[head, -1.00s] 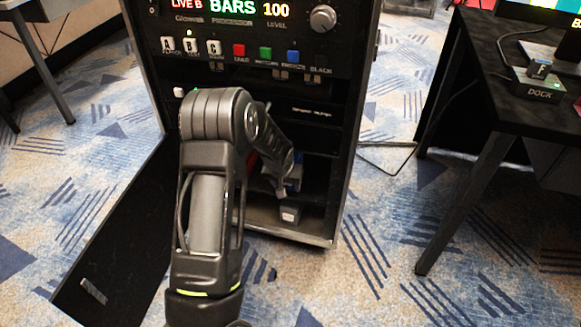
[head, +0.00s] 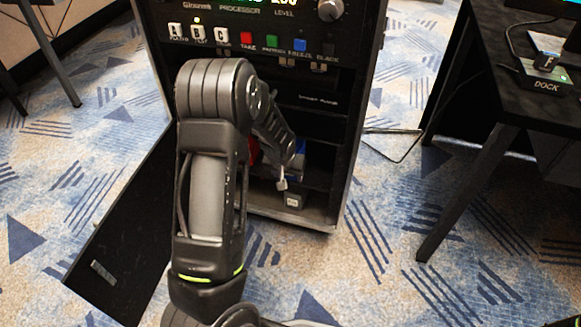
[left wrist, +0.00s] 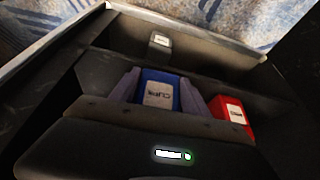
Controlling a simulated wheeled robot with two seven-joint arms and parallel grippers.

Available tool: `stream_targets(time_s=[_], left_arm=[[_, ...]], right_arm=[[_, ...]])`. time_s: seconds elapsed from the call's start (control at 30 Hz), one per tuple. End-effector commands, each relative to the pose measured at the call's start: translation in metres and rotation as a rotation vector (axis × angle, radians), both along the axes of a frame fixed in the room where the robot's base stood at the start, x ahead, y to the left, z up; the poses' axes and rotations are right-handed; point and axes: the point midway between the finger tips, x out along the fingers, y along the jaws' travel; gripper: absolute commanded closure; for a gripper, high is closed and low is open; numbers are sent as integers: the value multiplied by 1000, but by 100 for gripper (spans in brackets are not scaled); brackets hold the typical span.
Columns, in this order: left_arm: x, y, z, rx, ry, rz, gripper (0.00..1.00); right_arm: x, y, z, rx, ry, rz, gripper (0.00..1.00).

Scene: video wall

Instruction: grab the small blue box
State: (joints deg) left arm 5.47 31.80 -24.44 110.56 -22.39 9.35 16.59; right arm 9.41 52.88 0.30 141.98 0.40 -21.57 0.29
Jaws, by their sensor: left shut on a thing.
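The small blue box (left wrist: 173,78) has a white label and sits between the two fingers of my left gripper (left wrist: 158,90) in the left wrist view. The fingers are shut on its sides. In the head view a bit of the blue box (head: 299,149) shows beside my left forearm, inside the open lower part of the rack. My arm hides most of the gripper there. Whether the box touches the shelf beneath it, I cannot tell. My right gripper is not in view.
A red box (left wrist: 232,118) stands close to the right of the gripper. A grey box (left wrist: 160,42) sits on the rack floor. The rack's open door (head: 120,235) is at left. A black desk (head: 510,90) is at right, with patterned carpet between.

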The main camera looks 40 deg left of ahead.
Motion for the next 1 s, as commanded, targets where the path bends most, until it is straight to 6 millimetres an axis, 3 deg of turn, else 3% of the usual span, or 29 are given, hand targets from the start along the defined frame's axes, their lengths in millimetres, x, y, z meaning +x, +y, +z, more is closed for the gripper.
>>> stream_targets(time_s=[0.03,0.13,0.4,0.6,1.0], left_arm=[[-9,-5,12,0,-3,-4,100],[-31,-15,26,1,-2,-5,100],[-78,-34,49,0,-1,-4,100],[-90,-37,53,0,-2,-1,100],[-91,-37,52,1,-2,0,100]], right_arm=[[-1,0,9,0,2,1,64],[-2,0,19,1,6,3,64],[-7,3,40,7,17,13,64],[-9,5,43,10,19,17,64],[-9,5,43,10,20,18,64]])
